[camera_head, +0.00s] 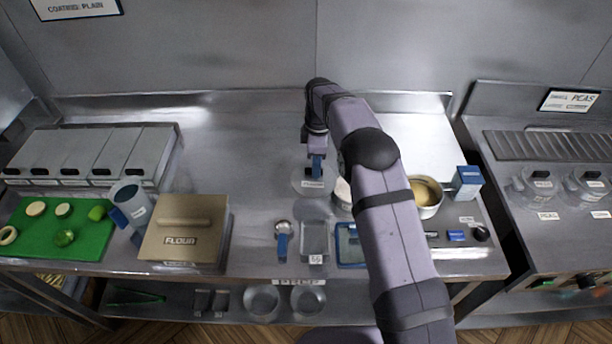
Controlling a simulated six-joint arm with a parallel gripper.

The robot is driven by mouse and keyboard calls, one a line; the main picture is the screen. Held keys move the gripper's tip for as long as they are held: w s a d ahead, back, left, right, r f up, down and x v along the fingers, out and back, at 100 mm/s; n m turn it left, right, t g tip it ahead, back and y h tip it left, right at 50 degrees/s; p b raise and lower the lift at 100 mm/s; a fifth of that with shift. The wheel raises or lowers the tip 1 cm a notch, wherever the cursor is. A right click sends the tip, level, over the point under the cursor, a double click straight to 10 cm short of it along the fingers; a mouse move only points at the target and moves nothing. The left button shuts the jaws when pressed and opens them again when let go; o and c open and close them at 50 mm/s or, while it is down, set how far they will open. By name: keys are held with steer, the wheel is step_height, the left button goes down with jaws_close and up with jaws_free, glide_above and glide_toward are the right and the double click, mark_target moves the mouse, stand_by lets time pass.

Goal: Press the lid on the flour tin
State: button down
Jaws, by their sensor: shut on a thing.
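The flour tin (180,248) is a tan box marked FLOUR at the left front of the steel counter. A tan lid (190,209) with a raised bar handle lies on its top; I cannot tell whether it is pressed fully down. My gripper (316,172) is well to the right of the tin, near the middle of the counter. Its blue fingers are shut at a clear round dish (301,184) with a small label. The fingers hide part of the dish, and the exact grip point is unclear. My arm hides part of the counter to the right.
A jug (136,198) stands close by the tin's left side, beside a green board (82,240) with cut vegetables. Lidded grey bins (100,150) stand behind. A scoop (283,238) and a small metal tray (314,240) lie at the front. Counter behind the tin is clear.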

steer(key=w+d+r+m+p, duration=0.1)
steer(key=d+r, duration=0.4)
steer(key=d, duration=0.2)
steer(key=s+d+m, duration=0.2)
steer(key=m, duration=0.9)
steer(key=s+d+m, duration=0.2)
steer(key=d+m, duration=0.1)
steer(key=m, duration=0.9)
steer(key=shift+p, duration=0.35)
steer(key=shift+s+f, duration=0.1)
steer(key=shift+f, duration=0.15)
steer(key=shift+f+b, duration=2.25)
steer(key=shift+f, duration=0.7)
steer(key=shift+f+p, duration=0.15)
steer(key=shift+p, duration=0.2)
